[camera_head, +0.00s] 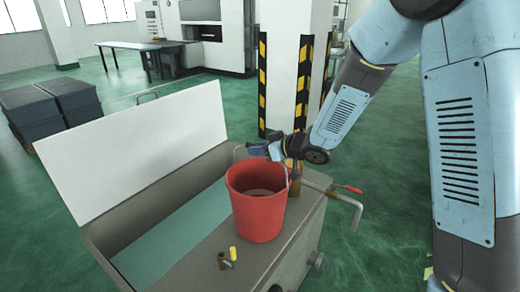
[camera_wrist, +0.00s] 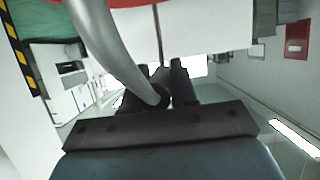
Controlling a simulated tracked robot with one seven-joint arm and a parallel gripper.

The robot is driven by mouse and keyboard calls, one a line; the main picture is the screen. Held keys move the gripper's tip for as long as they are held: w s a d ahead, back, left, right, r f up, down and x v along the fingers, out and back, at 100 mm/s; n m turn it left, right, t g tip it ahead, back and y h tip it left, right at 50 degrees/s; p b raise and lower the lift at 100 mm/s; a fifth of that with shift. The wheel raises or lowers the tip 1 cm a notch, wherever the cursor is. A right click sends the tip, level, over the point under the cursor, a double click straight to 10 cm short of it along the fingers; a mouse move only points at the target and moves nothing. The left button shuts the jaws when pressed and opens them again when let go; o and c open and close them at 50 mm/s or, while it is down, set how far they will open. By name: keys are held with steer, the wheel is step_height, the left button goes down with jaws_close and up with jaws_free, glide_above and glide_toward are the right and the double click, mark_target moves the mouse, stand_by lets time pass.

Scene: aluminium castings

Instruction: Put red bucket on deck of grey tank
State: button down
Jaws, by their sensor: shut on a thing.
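The red bucket (camera_head: 258,210) is upright over the deck (camera_head: 205,262) of the grey tank (camera_head: 300,262). Its base looks at deck level, but I cannot tell whether it bears fully on it. My gripper (camera_head: 258,150) is at the bucket's far rim. In the wrist view, my gripper (camera_wrist: 170,88) is shut on a curved grey bar (camera_wrist: 100,35), which looks like the bucket's handle. A strip of red (camera_wrist: 200,2) shows at the top edge there. The far side of the bucket is hidden in the head view.
A yellow piece (camera_head: 233,254) and a small dark fitting (camera_head: 223,261) lie on the deck in front of the bucket. A pipe with a red-handled lever (camera_head: 348,188) sticks out at right. The tank's white lid (camera_head: 135,150) stands open at left.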

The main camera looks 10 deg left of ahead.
steer(key=c, duration=0.9)
jaws_free()
steer(key=s+d+r+m+t+h, duration=0.1)
steer(key=d+r+m+t+h, duration=0.25)
steer(key=d, duration=0.75)
steer(key=s+d+r+m+t+h, duration=0.15)
steer(key=d+r+h, duration=0.25)
steer(key=d+r, duration=0.5)
steer(key=s+d+r+m+t+h, duration=0.1)
steer(key=s+d+r+m+h, duration=0.2)
steer(key=d, duration=1.1)
steer(key=s+d+m+g, duration=0.1)
steer(key=s+d+m, duration=0.1)
steer(key=s, duration=0.4)
steer(key=s+d+r+m+g+h, duration=0.1)
steer(key=s+d+g, duration=0.1)
steer(key=s, duration=0.5)
steer(key=s+d+m+g+h, duration=0.1)
steer(key=s+d+m+g, duration=0.1)
steer(key=s, duration=0.5)
steer(key=shift+s+r+m, duration=0.15)
steer(key=shift+s+m, duration=0.05)
steer(key=shift+m, duration=0.1)
